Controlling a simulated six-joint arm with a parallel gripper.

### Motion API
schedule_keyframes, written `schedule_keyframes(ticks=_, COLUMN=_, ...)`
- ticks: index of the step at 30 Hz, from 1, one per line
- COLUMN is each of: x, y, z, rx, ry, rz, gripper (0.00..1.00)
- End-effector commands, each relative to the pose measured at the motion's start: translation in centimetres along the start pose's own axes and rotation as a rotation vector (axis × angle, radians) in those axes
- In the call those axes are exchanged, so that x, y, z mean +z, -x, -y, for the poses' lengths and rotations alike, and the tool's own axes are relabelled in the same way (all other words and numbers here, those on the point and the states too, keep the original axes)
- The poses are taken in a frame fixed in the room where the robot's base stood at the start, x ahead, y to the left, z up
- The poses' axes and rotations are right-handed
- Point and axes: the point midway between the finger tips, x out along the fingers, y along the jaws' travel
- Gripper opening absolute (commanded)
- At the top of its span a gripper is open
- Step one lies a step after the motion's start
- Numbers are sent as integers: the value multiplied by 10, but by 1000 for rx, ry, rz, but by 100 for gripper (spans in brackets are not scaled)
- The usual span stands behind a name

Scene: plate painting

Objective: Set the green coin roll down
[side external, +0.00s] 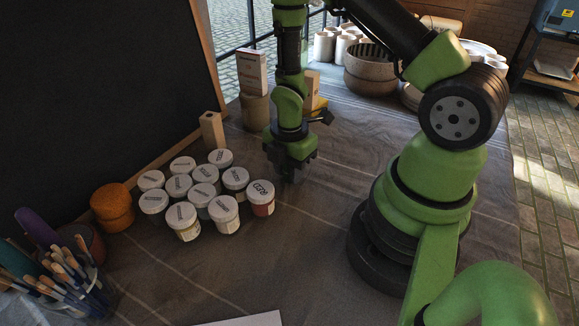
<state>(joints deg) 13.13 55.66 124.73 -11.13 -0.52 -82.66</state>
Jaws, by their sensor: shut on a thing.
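My gripper (292,174) points down just above or at the cloth-covered table (330,240), right of the jars. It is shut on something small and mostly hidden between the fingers. I take this to be the green coin roll, but I cannot make out its colour or shape. I cannot tell whether it touches the cloth. No other green roll shows on the table.
Several white-lidded jars (203,194) stand close left of my gripper. A small wooden block (212,130) stands behind them. An orange round pot (112,206) and a cup of brushes (75,275) are at left. Cloth in front of my gripper is clear.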

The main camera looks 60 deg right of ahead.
Motion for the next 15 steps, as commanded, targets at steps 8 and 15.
schedule_keyframes(ticks=8, x=0, y=-1, z=0, rx=0, ry=1, rz=0, gripper=55)
schedule_keyframes(ticks=15, x=0, y=1, z=0, rx=0, ry=1, rz=0, gripper=55)
